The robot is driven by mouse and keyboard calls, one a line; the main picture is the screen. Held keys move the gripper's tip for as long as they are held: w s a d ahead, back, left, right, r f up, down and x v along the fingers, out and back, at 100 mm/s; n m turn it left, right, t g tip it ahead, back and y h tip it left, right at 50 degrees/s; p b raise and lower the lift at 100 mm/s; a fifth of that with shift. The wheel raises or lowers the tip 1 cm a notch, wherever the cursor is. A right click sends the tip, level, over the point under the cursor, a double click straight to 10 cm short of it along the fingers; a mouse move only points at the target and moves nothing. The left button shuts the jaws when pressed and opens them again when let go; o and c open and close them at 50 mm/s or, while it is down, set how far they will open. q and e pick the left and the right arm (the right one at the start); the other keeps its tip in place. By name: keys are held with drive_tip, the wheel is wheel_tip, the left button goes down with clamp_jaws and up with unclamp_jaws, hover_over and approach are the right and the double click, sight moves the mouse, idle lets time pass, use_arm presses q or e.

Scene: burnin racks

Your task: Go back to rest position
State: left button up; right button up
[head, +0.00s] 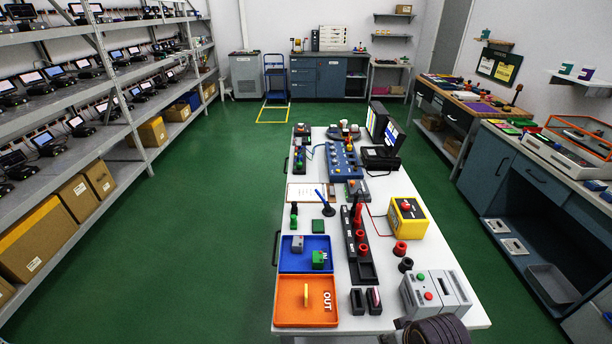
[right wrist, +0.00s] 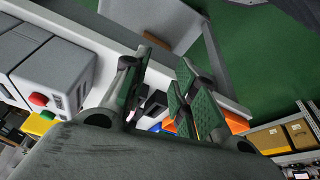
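My right gripper (right wrist: 164,75) shows in the right wrist view with its two green-padded fingers apart and nothing between them. It is near the edge of the white table (right wrist: 100,32), beside a grey box with red and green buttons (right wrist: 62,75). In the head view a dark part of my right arm (head: 437,331) shows at the bottom, at the table's near right corner. My left gripper is not in view.
The white table (head: 335,255) holds a blue IN tray (head: 291,264), an orange OUT tray (head: 284,318), the grey button box (head: 436,293) and a yellow box (head: 408,217). A shelf rack (head: 140,110) stands left, a workbench (head: 495,160) right. The green floor (head: 215,205) between is clear.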

drive_tip(key=s+d+f+g, duration=0.1)
drive_tip(key=s+f, duration=0.1)
drive_tip(key=f, duration=1.5)
drive_tip(key=s+f, duration=0.2)
drive_tip(key=f, duration=1.5)
drive_tip(key=s+d+f, duration=0.2)
drive_tip(key=s+f, duration=0.7)
drive_tip(key=s, duration=0.2)
drive_tip(key=s+d+f+g, duration=0.1)
drive_tip(key=s+d+f, duration=0.1)
drive_tip(key=s+f, duration=0.8)
drive_tip(key=shift+s+g+h, duration=0.3)
drive_tip(key=shift+s, duration=0.05)
drive_tip(key=shift+d+f, duration=0.1)
